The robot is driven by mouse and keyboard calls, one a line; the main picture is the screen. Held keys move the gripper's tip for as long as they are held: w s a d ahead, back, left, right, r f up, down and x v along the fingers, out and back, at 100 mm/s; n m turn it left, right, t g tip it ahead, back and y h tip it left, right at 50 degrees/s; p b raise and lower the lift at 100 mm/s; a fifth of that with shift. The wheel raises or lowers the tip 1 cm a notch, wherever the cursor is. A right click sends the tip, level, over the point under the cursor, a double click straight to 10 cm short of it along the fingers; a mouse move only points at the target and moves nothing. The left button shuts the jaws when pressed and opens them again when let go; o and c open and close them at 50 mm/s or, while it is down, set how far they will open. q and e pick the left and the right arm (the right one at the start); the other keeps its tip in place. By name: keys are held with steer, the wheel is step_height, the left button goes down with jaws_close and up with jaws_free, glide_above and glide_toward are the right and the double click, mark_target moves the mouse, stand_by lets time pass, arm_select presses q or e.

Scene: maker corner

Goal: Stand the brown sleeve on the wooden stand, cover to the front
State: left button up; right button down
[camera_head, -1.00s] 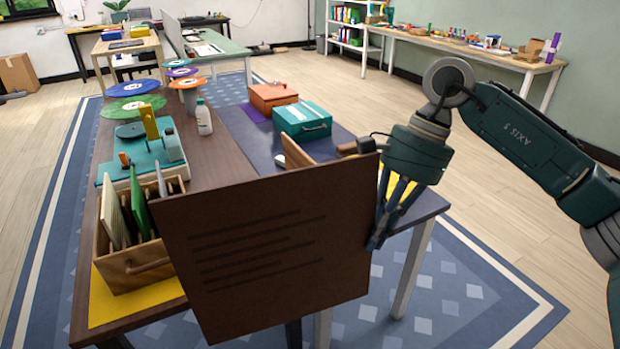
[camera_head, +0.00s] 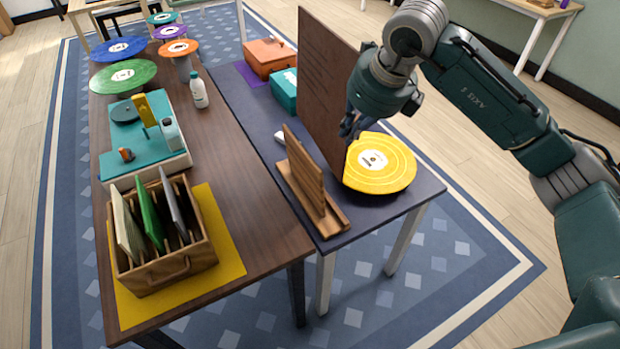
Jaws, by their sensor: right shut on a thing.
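The brown sleeve (camera_head: 322,75) is a large, thin square in the camera_head view, held upright on edge. Its face with faint dark lines is turned left, towards the crate side; its other face is hidden. My right gripper (camera_head: 349,128) is shut on the sleeve's right edge. The wooden stand (camera_head: 304,172), a leaning board on a slatted base, is on the dark table (camera_head: 264,138). The sleeve's lower edge is just right of and behind the stand's board; I cannot tell whether it touches the stand. My left gripper is out of view.
A yellow record (camera_head: 395,172) lies just right of the stand, close to the sleeve's lower corner. Orange (camera_head: 268,55) and teal (camera_head: 284,92) boxes sit behind. A wooden crate of sleeves (camera_head: 180,268), a teal record player (camera_head: 150,146) and a white bottle (camera_head: 199,92) occupy the brown table.

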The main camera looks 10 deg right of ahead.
steer(key=shift+w+f+b, duration=0.4)
steer(key=shift+f+b, duration=0.15)
steer(key=shift+b, duration=0.35)
step_height(320, 180, down, 19)
steer(key=s+n+b, duration=0.1)
steer(key=b, duration=0.1)
steer(key=shift+n, duration=0.4)
steer(key=shift+d, duration=0.1)
steer(key=shift+f, duration=0.15)
steer(key=c, duration=1.9)
jaws_free()
